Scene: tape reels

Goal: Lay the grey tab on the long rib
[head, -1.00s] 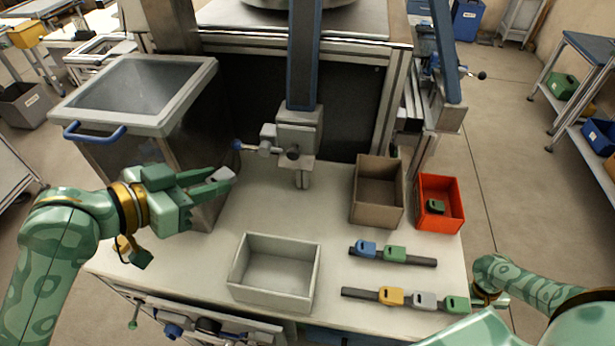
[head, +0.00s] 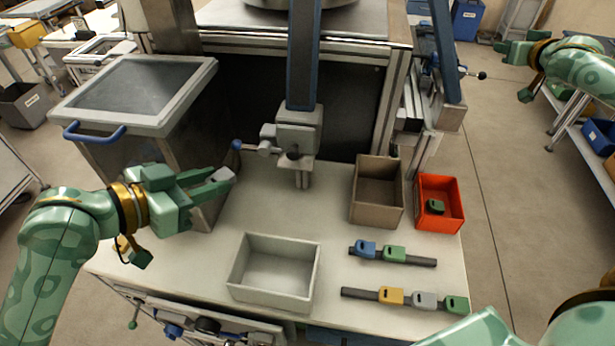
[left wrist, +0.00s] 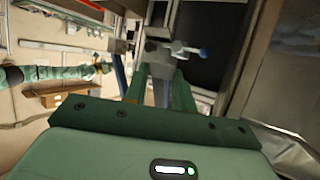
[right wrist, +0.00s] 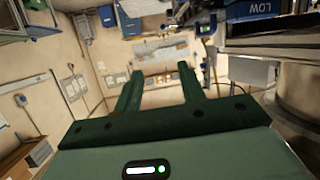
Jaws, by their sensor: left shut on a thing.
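The grey tab (head: 224,174) is held at the fingertips of my left gripper (head: 218,180), which is shut on it above the left part of the table, near the bin with the glass lid. The long rib (head: 360,293) lies at the table's front right. It carries a yellow tab (head: 391,296), another grey tab (head: 424,300) and a green tab (head: 456,304). My right gripper (head: 510,48) is empty and raised over the floor at the upper right. Its fingers stand apart in the right wrist view (right wrist: 160,82).
A shorter rib (head: 421,261) bears a blue tab (head: 364,249) and a green tab (head: 394,254). A pale open box (head: 240,268) stands left of the ribs. Behind are a brown box (head: 365,211) and a red box (head: 446,222) with a green tab inside. A post fixture (head: 299,130) stands mid-table.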

